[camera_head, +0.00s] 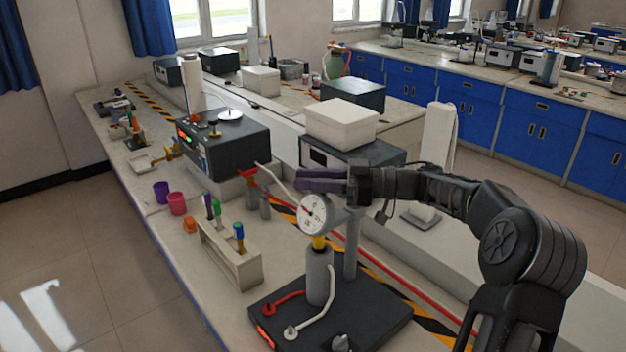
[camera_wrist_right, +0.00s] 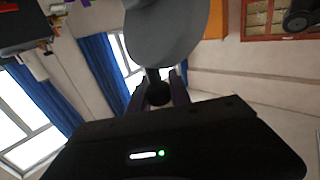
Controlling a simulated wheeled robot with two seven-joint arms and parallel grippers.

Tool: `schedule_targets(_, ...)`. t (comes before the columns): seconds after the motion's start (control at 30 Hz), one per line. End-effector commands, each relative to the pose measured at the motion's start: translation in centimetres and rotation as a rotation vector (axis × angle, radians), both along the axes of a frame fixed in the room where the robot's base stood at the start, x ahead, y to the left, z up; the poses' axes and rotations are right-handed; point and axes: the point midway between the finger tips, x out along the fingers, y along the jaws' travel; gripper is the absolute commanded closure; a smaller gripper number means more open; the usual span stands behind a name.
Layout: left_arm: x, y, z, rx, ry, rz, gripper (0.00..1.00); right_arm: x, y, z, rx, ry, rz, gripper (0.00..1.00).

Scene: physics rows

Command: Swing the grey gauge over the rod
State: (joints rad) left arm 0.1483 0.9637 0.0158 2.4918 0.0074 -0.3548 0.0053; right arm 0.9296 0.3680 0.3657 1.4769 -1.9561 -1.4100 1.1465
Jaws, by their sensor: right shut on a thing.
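The grey gauge (camera_head: 315,212) has a round white dial and hangs beside a grey post (camera_head: 352,245) on a dark base (camera_head: 375,322). Below it, a yellow rod (camera_head: 319,242) stands upright out of a grey cylinder (camera_head: 319,278); the dial's lower edge appears close above the rod's top, but I cannot tell if they touch. My right gripper (camera_head: 318,180) is at the top of the gauge, shut on its part. In the right wrist view a dark round knob (camera_wrist_right: 158,94) sits between the fingers, below a large grey disc (camera_wrist_right: 168,35). My left gripper is not in view.
A red and a white hose lie on the base. A wooden rack (camera_head: 238,262) with coloured-capped tubes stands left of it. A dark instrument (camera_head: 215,140) and a white box (camera_head: 341,122) on another unit stand behind. The bench front edge left of the base is clear.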

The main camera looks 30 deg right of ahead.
Motion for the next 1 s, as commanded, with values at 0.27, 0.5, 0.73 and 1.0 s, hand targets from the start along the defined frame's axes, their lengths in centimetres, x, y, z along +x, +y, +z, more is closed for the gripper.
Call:
schedule_targets(0.27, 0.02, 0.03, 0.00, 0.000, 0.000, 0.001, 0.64, -0.08, 0.08, 0.04, -0.001, -0.001, 0.010, 1.00)
schedule_targets(0.5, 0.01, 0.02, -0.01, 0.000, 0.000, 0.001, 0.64, -0.09, 0.09, 0.01, -0.001, -0.001, 0.010, 0.71)
schedule_targets(0.73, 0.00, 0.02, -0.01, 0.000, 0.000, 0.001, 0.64, -0.07, 0.10, 0.00, -0.001, -0.001, 0.009, 0.54)
schedule_targets(1.0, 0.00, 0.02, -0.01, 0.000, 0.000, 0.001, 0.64, -0.07, 0.06, -0.01, 0.000, 0.000, 0.009, 0.54)
